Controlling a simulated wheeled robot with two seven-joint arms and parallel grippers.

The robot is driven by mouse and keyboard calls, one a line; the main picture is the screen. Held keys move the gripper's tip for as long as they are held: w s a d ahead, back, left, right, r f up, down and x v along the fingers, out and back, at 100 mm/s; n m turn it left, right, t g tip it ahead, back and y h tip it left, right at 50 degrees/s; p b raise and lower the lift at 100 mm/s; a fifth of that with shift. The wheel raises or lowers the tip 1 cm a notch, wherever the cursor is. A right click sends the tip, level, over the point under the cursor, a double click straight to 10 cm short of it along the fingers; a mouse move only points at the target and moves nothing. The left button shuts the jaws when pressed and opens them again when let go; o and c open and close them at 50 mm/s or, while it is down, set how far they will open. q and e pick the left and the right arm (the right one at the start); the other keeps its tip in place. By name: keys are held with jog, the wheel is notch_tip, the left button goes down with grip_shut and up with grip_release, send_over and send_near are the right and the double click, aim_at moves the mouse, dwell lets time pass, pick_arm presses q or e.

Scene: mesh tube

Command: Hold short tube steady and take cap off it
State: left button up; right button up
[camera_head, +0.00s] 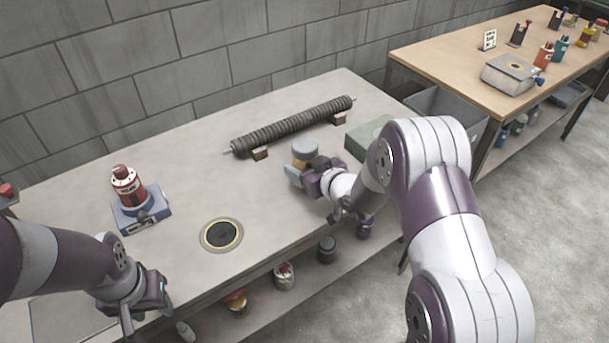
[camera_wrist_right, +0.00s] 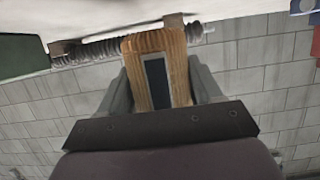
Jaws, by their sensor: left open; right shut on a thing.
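The short tube (camera_head: 305,160) stands on the table under a grey cap (camera_head: 305,145), and my right gripper (camera_head: 303,172) is shut on the tube from the front right. In the right wrist view the tube's ribbed orange-brown side (camera_wrist_right: 158,60) shows with a dark rectangular patch, between the two grey fingers (camera_wrist_right: 155,92). The cap cannot be made out in that view. My left gripper (camera_head: 140,312) is open and empty at the table's front left edge, well away from the tube.
A long ribbed dark roll (camera_head: 295,124) lies on small brown supports behind the tube. A green box (camera_head: 368,137) is to the right. A round dark disc (camera_head: 221,235) lies in the table's front middle.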

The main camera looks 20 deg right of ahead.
jog(key=s+d+r, duration=0.1)
jog(key=d+r, duration=0.1)
jog(key=d, duration=0.1)
jog(key=s+d+r+p, duration=0.1)
jog(key=d+r, duration=0.1)
jog(key=d, duration=0.2)
jog(key=s+d+r, duration=0.1)
jog(key=d+r, duration=0.1)
jog(key=d, duration=0.2)
jog(key=shift+s+r, duration=0.3)
jog(key=shift+o, duration=1.4)
jog(key=c, duration=0.7)
